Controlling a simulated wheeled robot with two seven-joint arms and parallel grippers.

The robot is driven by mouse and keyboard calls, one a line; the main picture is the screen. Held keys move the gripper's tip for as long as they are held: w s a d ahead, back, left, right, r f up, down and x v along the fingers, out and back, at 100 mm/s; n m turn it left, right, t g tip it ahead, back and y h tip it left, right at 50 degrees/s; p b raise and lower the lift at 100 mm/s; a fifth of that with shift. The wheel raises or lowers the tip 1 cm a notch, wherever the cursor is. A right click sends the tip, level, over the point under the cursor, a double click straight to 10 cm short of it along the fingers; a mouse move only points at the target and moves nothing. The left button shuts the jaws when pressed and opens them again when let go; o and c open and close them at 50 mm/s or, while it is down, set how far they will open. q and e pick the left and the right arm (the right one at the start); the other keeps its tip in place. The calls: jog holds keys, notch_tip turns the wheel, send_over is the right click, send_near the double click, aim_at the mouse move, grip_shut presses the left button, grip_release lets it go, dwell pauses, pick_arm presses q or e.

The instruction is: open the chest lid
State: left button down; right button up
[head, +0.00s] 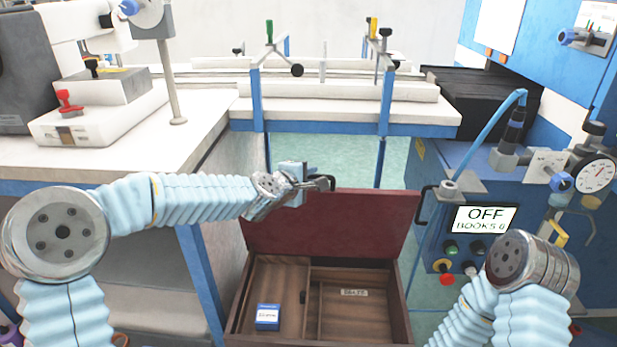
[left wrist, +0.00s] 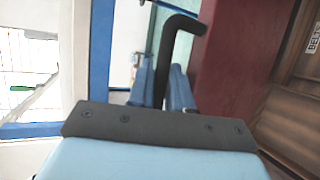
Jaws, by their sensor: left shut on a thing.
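The chest (head: 408,320) is a dark wooden box on the floor, with its inside showing. Its dark red lid (head: 335,225) stands raised at the back of the box; it also shows in the left wrist view (left wrist: 228,50). My left gripper (head: 318,184) is at the lid's top edge, shut on the black bent lid handle (left wrist: 180,27). In the left wrist view the handle runs between the two blue fingers. My right arm shows at the lower right; its gripper is out of view.
Inside the chest are a small blue box (head: 268,317), dividers and a label (head: 354,292). A white worktable (head: 200,140) stands left, a blue-framed bench (head: 345,115) behind. A blue machine cabinet (head: 480,205) with a gauge and an OFF display stands close right.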

pick_arm(q)
jog(key=c, duration=1.1)
grip_release()
jog(key=shift+b+v, duration=2.1)
jog(key=shift+v, duration=4.8)
jog(key=shift+f, duration=0.1)
